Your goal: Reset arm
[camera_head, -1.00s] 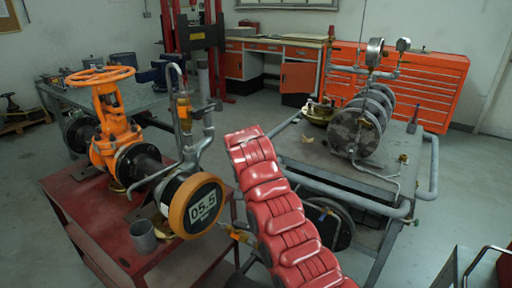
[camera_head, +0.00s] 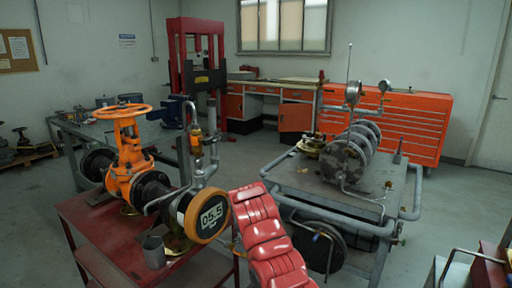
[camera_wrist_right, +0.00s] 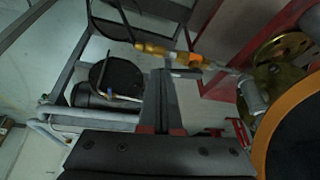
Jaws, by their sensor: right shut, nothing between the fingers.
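My right arm (camera_head: 268,238), in a red padded sleeve, rises from the bottom middle of the head view, between the red table and the grey cart. Its gripper is not clearly visible there. In the right wrist view my right gripper (camera_wrist_right: 163,82) has its dark fingers together, with nothing between them. The orange ring of the round gauge (camera_wrist_right: 268,140) is close by at the right edge of that view. In the head view the gauge (camera_head: 208,215), reading 05.5, sits on the valve assembly, left of my arm. My left gripper is not in view.
The orange gate valve (camera_head: 128,160) and a grey cup (camera_head: 153,250) stand on the red table (camera_head: 95,222). A grey cart (camera_head: 390,180) with a ribbed tank (camera_head: 345,160) and pipe rails is right of my arm. Open floor lies behind, before the orange cabinets (camera_head: 400,125).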

